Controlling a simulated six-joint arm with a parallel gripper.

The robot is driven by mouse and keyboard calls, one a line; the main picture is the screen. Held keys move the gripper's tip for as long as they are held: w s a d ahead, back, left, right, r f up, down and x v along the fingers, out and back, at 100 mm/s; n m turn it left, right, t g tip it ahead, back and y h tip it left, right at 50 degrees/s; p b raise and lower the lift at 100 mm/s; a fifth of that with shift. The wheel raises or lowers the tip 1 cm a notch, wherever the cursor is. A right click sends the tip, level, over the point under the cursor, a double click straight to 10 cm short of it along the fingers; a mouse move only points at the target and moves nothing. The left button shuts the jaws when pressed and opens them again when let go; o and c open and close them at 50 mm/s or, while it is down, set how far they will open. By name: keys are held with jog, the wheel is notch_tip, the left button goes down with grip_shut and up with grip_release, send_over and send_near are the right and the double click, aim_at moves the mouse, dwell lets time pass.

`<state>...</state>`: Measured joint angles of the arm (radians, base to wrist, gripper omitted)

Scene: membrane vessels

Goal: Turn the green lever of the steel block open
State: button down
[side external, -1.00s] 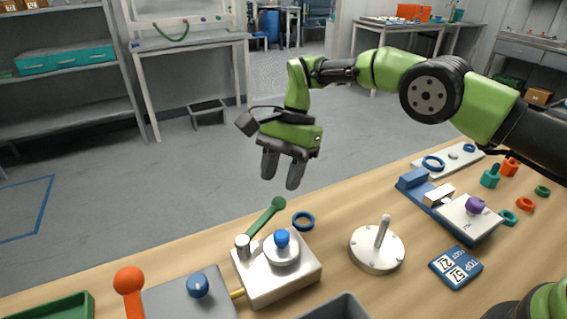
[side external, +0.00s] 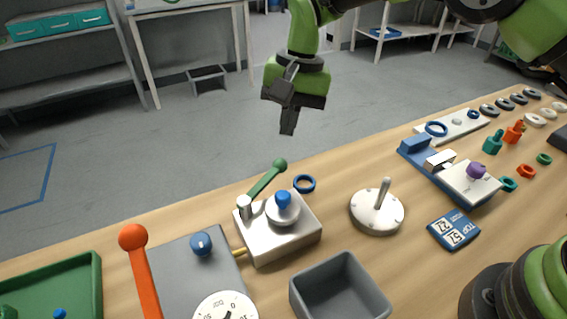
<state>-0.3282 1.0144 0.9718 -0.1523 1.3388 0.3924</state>
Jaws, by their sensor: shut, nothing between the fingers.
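The steel block (side external: 290,242) sits on the wooden table, with a blue knob (side external: 284,200) on a round disc and a small upright metal cylinder on its top left. The green lever (side external: 266,180) reaches from that cylinder toward the back right, ending in a green ball. My gripper (side external: 287,130) hangs above and behind the lever, fingers pointing down, shut and empty. It is apart from the lever and the block. One finger mostly hides the other.
A blue ring (side external: 304,184) lies just right of the lever ball. An orange lever (side external: 139,262) stands at the left by a grey plate with a dial. A grey open box (side external: 340,290) is in front, and a round base with a metal peg (side external: 378,212) is to the right.

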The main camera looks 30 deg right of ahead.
aim_at(264, 182)
jog(key=s+d+r+n+t, duration=0.15)
jog(key=s+n+t, duration=0.25)
jog(key=s+n, duration=0.7)
jog(key=shift+n, duration=0.6)
jog(key=x, duration=0.9)
jog(key=shift+w+a+f, duration=0.1)
jog(key=shift+w+a, duration=0.15)
jog(key=shift+w, duration=0.15)
jog(key=shift+w+a+f, duration=0.1)
jog(key=shift+w+a, duration=0.05)
jog(key=shift+w, duration=0.05)
jog(key=shift+w+a, duration=0.45)
jog(key=shift+w, duration=0.35)
jog(key=shift+w+a, duration=0.45)
jog(key=shift+w, duration=0.35)
